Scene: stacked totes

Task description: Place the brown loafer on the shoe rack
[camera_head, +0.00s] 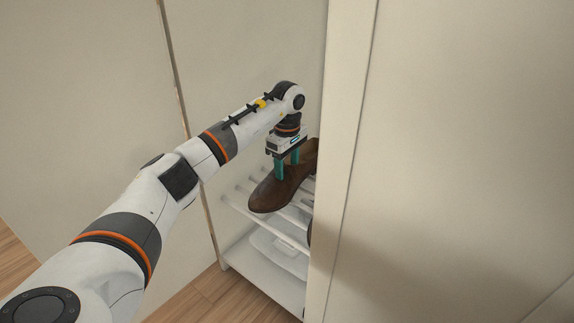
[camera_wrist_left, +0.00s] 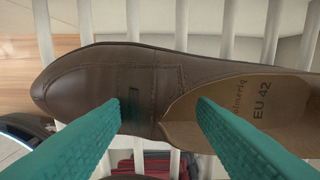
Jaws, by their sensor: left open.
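The brown loafer (camera_head: 268,194) lies on the slatted upper level of the white shoe rack (camera_head: 264,228), partly hidden by the pale panel at right. In the left wrist view the loafer (camera_wrist_left: 105,82) lies across the white slats (camera_wrist_left: 133,17), toe to the left, with "EU 42" on its tan insole. My left gripper (camera_head: 288,171) points down at the loafer, open. In the left wrist view its teal fingertips (camera_wrist_left: 164,108) are apart, one over the vamp and one by the shoe's opening. I cannot tell whether they touch it. My right gripper is out of view.
A tall pale panel (camera_head: 343,150) stands close to the right of the rack, and a pale wall (camera_head: 90,100) to its left. A whitish item (camera_head: 278,250) sits on the lower level. A red item (camera_wrist_left: 150,164) shows below the slats. Wooden floor (camera_head: 205,300) lies in front.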

